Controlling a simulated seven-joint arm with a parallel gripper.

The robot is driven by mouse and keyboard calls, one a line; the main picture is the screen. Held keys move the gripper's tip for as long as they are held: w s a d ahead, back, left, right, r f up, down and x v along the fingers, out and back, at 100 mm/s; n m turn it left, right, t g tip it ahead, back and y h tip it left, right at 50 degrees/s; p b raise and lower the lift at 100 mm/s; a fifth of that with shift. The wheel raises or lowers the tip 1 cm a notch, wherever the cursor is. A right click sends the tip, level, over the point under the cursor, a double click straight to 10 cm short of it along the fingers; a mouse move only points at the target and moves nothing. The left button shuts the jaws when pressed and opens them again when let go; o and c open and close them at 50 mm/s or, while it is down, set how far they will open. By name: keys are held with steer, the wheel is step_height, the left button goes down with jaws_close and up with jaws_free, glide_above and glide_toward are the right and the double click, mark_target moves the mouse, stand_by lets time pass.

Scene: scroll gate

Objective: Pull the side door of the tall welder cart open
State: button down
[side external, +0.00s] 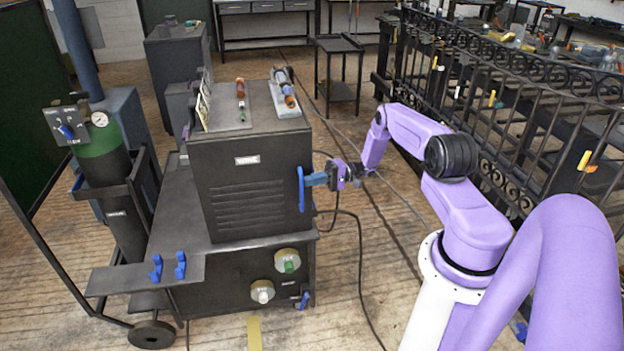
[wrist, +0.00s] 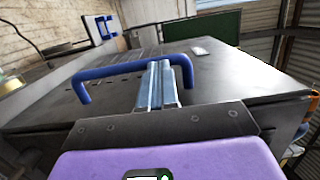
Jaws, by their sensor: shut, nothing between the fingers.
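The tall welder cart (side external: 250,185) is a dark grey cabinet at centre left in the side view. Its side door faces my arm and shows as a dark panel (wrist: 235,80) in the wrist view. A blue handle (side external: 301,190) stands upright there; the wrist view shows it as a bent bar (wrist: 115,70). My gripper (side external: 313,180) is at the handle, with its fingers (wrist: 161,80) shut together and nothing between them. The fingers overlap the handle bar towards its right end in the wrist view. I cannot tell whether they touch it or reach behind it. The door looks closed.
Tools (side external: 284,88) lie on the cart's top. A green gas cylinder (side external: 103,155) stands at its left. A lower base with round sockets (side external: 287,260) is under the cabinet. An iron fence (side external: 490,110) runs behind my arm. Cables (side external: 360,270) lie on the floor right of the cart.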

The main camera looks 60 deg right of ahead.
steer(key=shift+s+a, duration=0.3)
steer(key=shift+a, duration=0.15)
